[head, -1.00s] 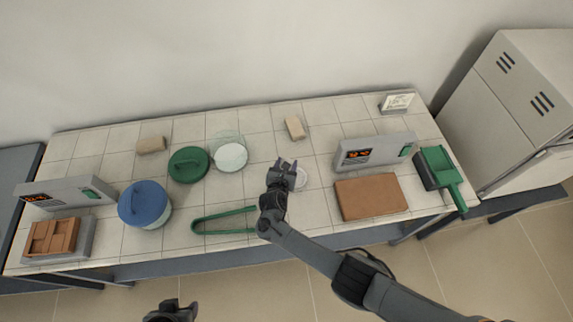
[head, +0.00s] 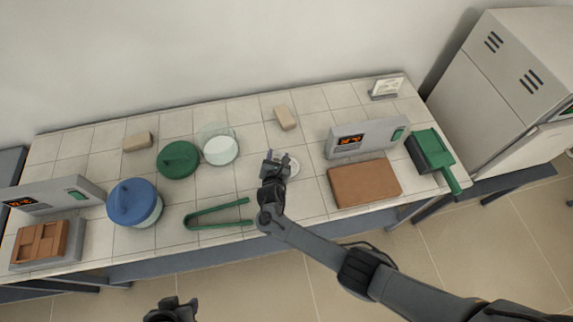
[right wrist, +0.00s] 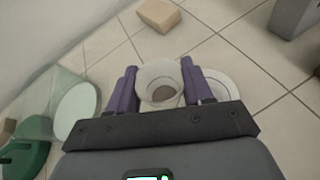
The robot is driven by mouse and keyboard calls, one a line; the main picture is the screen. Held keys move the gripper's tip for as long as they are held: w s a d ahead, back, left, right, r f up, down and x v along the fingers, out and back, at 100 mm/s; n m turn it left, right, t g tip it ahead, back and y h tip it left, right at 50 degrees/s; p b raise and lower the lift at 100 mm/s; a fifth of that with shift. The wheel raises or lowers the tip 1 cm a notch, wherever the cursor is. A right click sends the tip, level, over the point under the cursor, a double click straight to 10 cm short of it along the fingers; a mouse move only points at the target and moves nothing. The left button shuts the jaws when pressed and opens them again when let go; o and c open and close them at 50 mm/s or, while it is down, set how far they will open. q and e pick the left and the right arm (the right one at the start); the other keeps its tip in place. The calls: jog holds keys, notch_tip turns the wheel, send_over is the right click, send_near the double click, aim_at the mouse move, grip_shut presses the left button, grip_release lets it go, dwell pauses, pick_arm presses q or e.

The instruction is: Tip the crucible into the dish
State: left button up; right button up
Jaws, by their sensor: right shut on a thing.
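My right gripper (head: 272,162) is over the middle of the table in the head view. In the right wrist view its purple fingers (right wrist: 160,88) are shut on the crucible, a pale round cup (right wrist: 150,72) with a grey-brown patch visible inside. The crucible's mouth faces the wrist camera. The dish, white and shallow (right wrist: 222,86), shows just right of the crucible, partly behind the right finger. In the head view the dish (head: 292,167) sits beside the gripper, which hides the crucible there. My left gripper (head: 172,308) is at the bottom edge, off the table; its jaws are unclear.
Green tongs (head: 217,222) lie left of my right arm. A brown board (head: 362,184) and balance (head: 366,138) are at right, with a green brush or scoop (head: 434,158).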

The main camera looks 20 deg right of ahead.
jog(key=shift+a+r, duration=0.1)
dwell(0.3)
jog(key=shift+m, duration=0.3)
jog(key=shift+m+t+y+p, duration=0.3)
jog(key=shift+p, duration=0.1)
jog(key=shift+s+d+m+y, duration=0.1)
jog(key=shift+d+m+y, duration=0.1)
jog(key=shift+m+y, duration=0.15)
jog(key=shift+m+t, duration=0.35)
jog(key=shift+t, duration=0.05)
